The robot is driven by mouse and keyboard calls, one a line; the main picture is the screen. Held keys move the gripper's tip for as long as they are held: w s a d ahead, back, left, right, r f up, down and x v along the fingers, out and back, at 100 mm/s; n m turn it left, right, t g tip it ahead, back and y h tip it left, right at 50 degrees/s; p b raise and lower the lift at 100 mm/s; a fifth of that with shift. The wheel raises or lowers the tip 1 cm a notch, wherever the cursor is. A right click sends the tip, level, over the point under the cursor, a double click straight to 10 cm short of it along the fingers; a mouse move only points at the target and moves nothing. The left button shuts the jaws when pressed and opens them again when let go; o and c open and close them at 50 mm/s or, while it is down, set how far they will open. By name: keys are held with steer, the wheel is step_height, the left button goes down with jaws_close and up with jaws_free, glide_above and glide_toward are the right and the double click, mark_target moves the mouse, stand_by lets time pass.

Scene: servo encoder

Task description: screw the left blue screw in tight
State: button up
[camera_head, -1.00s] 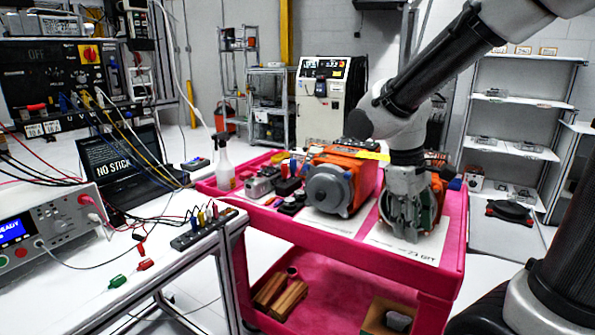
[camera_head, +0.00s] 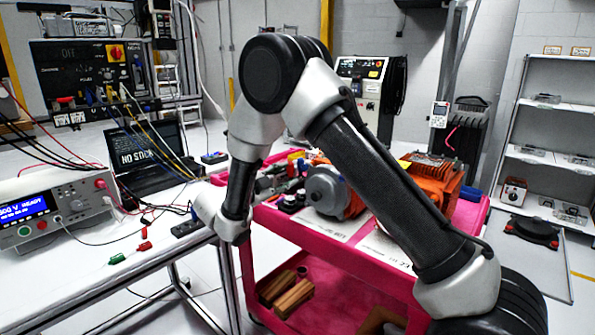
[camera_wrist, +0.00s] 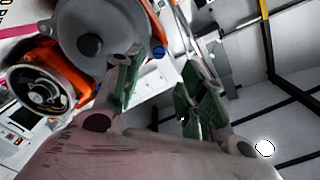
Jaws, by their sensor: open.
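The wrist view shows a small blue round piece (camera_wrist: 158,52) beside a motor with a grey round face (camera_wrist: 93,40). It may be a blue screw, but I cannot tell whether it is the left one. A second orange motor (camera_wrist: 42,85) with an open round end lies to the left. My gripper (camera_wrist: 162,75) is open and empty, with green pads on its fingers. In the head view I cannot make out its fingers. The head view shows the left orange motor (camera_head: 338,190) and the right orange motor (camera_head: 437,177), partly behind my arm.
Both motors stand on the pink cart (camera_head: 300,234). My wrist is near the white bench (camera_head: 85,255) at the left, which holds a power supply (camera_head: 55,208), cables and a laptop (camera_head: 140,160). Shelves (camera_head: 555,130) stand at the right.

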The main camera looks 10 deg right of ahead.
mark_target(304, 168)
steer(key=shift+n, duration=0.4)
steer(key=x, duration=0.8)
jaws_close()
